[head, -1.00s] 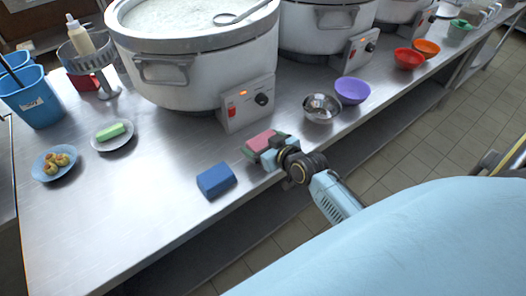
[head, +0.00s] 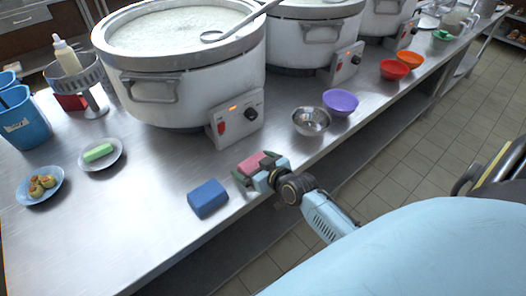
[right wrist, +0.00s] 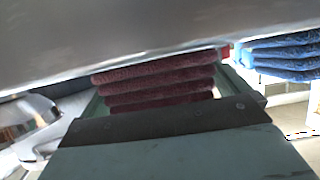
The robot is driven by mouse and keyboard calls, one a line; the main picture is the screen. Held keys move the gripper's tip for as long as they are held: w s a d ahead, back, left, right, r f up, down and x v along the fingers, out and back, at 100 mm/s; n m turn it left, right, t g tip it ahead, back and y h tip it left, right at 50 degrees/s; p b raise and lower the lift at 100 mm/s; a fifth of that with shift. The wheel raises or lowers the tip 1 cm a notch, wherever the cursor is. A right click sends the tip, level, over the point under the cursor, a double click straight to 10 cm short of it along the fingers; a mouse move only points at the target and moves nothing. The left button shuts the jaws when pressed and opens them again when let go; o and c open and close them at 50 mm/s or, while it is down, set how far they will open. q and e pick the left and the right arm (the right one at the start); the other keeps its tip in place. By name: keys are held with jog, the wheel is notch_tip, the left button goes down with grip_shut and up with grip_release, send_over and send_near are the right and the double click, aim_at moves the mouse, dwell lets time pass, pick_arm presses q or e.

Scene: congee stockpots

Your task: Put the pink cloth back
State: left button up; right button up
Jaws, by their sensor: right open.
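The pink cloth (head: 251,161) is a folded block lying flat on the steel counter near its front edge. In the right wrist view the pink cloth (right wrist: 155,82) shows as dark red stacked folds. My right gripper (head: 254,172) is low at the counter edge, with its jaws open and a finger on either side of the cloth. In the right wrist view my right gripper (right wrist: 160,92) has the cloth between its fingers; whether they touch it I cannot tell. My left gripper is out of view.
A blue folded cloth (head: 208,197) lies just left of the gripper. A steel bowl (head: 311,121) and a purple bowl (head: 341,102) stand to the right. The control box (head: 236,120) of a large congee pot (head: 185,80) is behind.

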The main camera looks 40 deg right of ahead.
jog(key=p+v, duration=0.2)
jog(key=v, duration=0.9)
jog(key=shift+s, duration=0.4)
jog(key=s+a+f+g, duration=0.1)
jog(key=s+f+g, duration=0.35)
jog(key=f, duration=0.75)
jog(key=s+a+f+g, duration=0.1)
jog(key=s+f+g, duration=0.1)
jog(key=s+f, duration=0.8)
jog(key=s+a+f+g, duration=0.1)
jog(key=s+f+g, duration=0.2)
jog(key=s+f, duration=0.5)
jog(key=s+a+f+n+g+h, duration=0.1)
jog(key=s+a+f+g, duration=0.1)
jog(key=s+f, duration=0.6)
jog(key=s+g, duration=0.1)
jog(key=s, duration=0.2)
jog(key=shift+a, duration=0.15)
